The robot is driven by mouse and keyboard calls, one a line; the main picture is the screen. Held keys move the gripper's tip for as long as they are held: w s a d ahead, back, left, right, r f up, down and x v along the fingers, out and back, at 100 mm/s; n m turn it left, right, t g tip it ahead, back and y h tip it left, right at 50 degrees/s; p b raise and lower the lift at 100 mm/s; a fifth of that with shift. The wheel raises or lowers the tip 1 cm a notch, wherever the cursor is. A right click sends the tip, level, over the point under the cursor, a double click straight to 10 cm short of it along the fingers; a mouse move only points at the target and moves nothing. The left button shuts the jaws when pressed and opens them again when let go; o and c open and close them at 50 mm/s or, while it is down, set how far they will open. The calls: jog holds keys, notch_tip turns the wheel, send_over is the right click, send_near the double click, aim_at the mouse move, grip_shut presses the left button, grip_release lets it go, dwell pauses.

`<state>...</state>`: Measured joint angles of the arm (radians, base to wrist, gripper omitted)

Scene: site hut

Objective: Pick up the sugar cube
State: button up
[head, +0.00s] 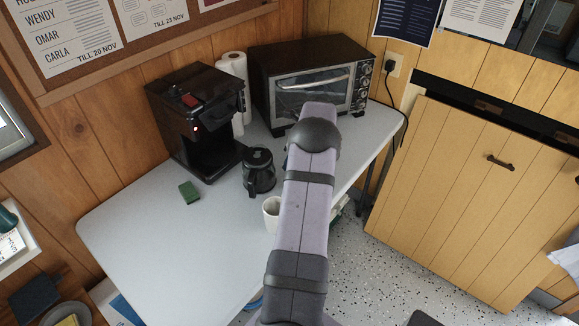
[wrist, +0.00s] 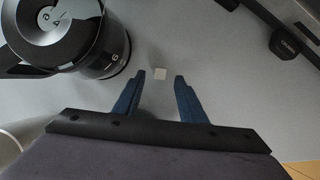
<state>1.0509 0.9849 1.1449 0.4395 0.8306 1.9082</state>
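The sugar cube (wrist: 160,74) is a small pale square on the grey-white table, seen in the wrist view just beyond my fingertips and roughly centred between them. My gripper (wrist: 160,76) has its two blue fingers apart with nothing between them. The wrist view does not show clearly how high the fingers are above the table. In the head view my arm hides the cube and the gripper.
A dark glass carafe (wrist: 75,35) stands close to the left of the fingers; it also shows in the head view (head: 259,172). A white mug (head: 271,212) is near my arm. A coffee maker (head: 195,120), green sponge (head: 189,192) and toaster oven (head: 315,85) share the table (head: 150,245).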

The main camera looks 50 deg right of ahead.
jog(key=shift+x, duration=1.15)
jog(key=c, duration=0.8)
